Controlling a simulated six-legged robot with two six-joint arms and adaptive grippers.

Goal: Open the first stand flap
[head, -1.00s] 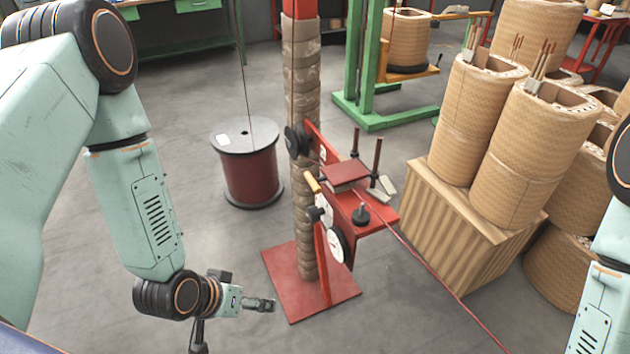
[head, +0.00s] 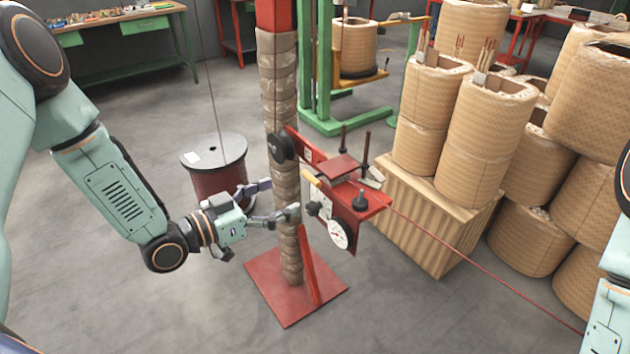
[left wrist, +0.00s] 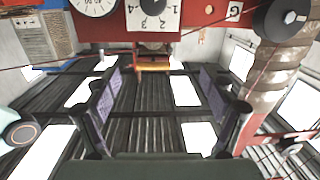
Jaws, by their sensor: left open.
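A red stand has a post wrapped in tan bands (head: 281,120) on a red base plate (head: 290,300). A red arm on the post carries a small red plate (head: 338,167), which lies about flat, and white dials (head: 338,234). A yellow-orange handle (head: 313,180) sticks out at the plate's left side; it also shows in the left wrist view (left wrist: 153,65), ahead between the fingers. My left gripper (head: 277,200) is open and empty, apart from the handle, to its left and slightly lower. It also shows in the left wrist view (left wrist: 160,98). My right gripper is out of view.
A dark red cable drum (head: 217,178) stands behind my left gripper. Wrapped coils (head: 486,125) stand on a ribbed block (head: 425,215) at the right. A red cable (head: 480,268) runs from the stand to the lower right. The front floor is clear.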

